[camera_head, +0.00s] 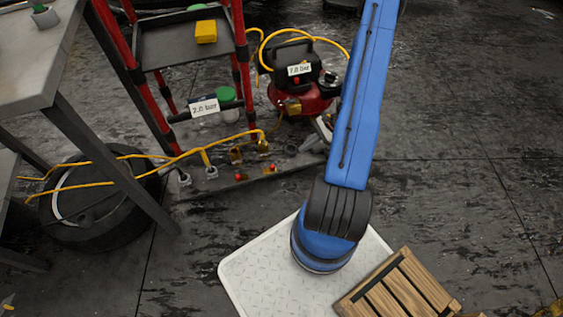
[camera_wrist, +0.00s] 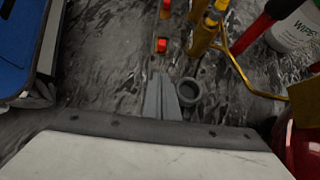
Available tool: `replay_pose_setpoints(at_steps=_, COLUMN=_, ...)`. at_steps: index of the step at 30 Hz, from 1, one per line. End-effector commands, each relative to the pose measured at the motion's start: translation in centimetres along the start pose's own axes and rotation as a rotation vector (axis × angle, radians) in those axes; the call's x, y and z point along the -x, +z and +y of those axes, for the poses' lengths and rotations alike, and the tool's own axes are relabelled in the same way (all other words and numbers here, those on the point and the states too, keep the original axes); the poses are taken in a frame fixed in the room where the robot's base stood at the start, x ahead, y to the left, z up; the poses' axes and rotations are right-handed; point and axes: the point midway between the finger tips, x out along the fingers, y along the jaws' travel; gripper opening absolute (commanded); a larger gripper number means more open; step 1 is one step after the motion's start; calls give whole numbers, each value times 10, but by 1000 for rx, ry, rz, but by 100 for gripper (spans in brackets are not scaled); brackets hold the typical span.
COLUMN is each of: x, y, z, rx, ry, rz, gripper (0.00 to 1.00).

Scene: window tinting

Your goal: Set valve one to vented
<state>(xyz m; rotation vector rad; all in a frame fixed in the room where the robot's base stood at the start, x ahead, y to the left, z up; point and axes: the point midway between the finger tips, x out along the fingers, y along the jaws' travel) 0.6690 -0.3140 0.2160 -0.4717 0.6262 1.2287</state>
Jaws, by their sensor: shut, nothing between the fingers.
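Brass valve fittings with small red-tipped parts stand on a low dark base on the floor. In the head view one brass fitting (camera_head: 236,155) is at the left and another (camera_head: 263,146) is to its right with a yellow hose. I cannot tell which is valve one, and no setting mark is readable. In the wrist view a red-tipped part (camera_wrist: 162,45) and a yellow-brass fitting (camera_wrist: 205,32) lie beyond my gripper (camera_wrist: 163,78). My gripper's grey fingers are together and empty, apart from both. In the head view my arm mostly hides the gripper.
A red-black compressor (camera_head: 300,85) labelled 7.0 bar stands behind. A red-framed cart (camera_head: 160,50) carries a 2.0 bar label. A grey ring (camera_wrist: 189,92) lies beside my fingers; a wipes tub (camera_wrist: 297,28) is far right.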

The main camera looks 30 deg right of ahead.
Motion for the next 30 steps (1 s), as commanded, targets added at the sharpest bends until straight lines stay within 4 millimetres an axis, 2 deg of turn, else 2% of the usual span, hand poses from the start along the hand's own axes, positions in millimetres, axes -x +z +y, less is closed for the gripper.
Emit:
replay_pose_setpoints(at_steps=5, x=-16, y=1, z=1, rx=-1, ry=3, rz=-2, gripper=0)
replay_pose_setpoints(at_steps=20, x=-102, y=0, z=1, rx=-1, ry=4, rz=0, gripper=0)
replay_pose_setpoints(at_steps=24, x=-115, y=15, z=1, rx=0, ry=3, rz=0, gripper=0)
replay_pose_setpoints(at_steps=30, x=-126, y=25, z=0, rx=1, ry=1, rz=0, gripper=0)
